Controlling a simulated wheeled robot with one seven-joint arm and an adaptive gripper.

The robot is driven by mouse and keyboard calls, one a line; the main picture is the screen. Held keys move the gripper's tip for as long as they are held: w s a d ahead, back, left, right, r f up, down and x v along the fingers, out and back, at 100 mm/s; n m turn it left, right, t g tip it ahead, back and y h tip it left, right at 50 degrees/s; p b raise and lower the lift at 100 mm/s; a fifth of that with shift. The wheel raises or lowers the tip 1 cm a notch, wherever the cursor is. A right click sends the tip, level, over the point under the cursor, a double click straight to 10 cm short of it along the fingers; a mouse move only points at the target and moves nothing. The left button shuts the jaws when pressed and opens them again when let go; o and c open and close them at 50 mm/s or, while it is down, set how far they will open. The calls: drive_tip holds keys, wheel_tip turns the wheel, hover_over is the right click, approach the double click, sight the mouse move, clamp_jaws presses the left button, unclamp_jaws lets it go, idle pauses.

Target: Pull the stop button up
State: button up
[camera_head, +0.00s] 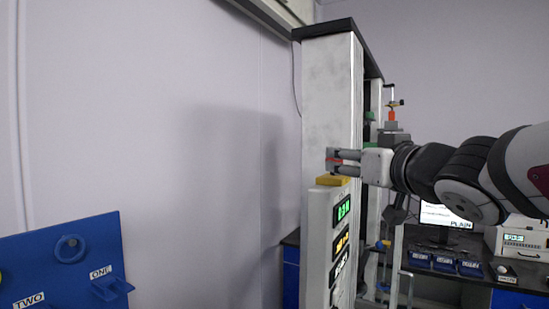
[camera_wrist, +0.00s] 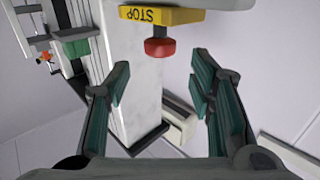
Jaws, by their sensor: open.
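The stop button is a red mushroom-shaped knob (camera_wrist: 160,47) on a yellow box (camera_wrist: 160,14) marked STOP, upside down at the top of the wrist view. In the head view, the yellow box (camera_head: 332,181) sits on top of a light grey control panel (camera_head: 318,225). My gripper (camera_head: 333,160) is just above the box, with red showing between its fingers. In the wrist view my gripper (camera_wrist: 161,72) is open, one finger on each side of the red knob, with gaps on both sides. The knob's far side is hidden.
A tall white machine column (camera_head: 328,90) stands right behind the panel. A blue board (camera_head: 70,255) with hooks is at the lower left. A dark bench (camera_head: 470,268) with blue trays and a monitor (camera_head: 445,216) is at the lower right. The wall space left of the column is clear.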

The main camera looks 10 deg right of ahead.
drive_tip(key=shift+s+d, duration=0.2)
drive_tip(key=shift+s, duration=1.1)
drive_tip(key=shift+s+d, duration=0.2)
drive_tip(key=shift+s, duration=1.1)
drive_tip(key=s+d+f+m+g+h, duration=0.2)
drive_tip(key=s+f, duration=0.1)
drive_tip(key=f, duration=0.2)
drive_tip(key=s+d+f+m+g+h, duration=0.1)
drive_tip(key=s+d+f+g+h, duration=0.15)
drive_tip(key=f, duration=0.35)
drive_tip(key=s+a+f+g+y, duration=0.1)
drive_tip(key=s+a+f+g, duration=0.2)
drive_tip(key=s+f, duration=0.3)
drive_tip(key=s+a+f+n+g, duration=0.1)
drive_tip(key=s+a+f+g, duration=0.2)
drive_tip(key=s+f, duration=0.3)
drive_tip(key=shift+s+a+f+g+y, duration=0.3)
drive_tip(key=shift+s+g, duration=0.25)
drive_tip(key=shift+g, duration=0.3)
drive_tip(key=shift+c, duration=0.6)
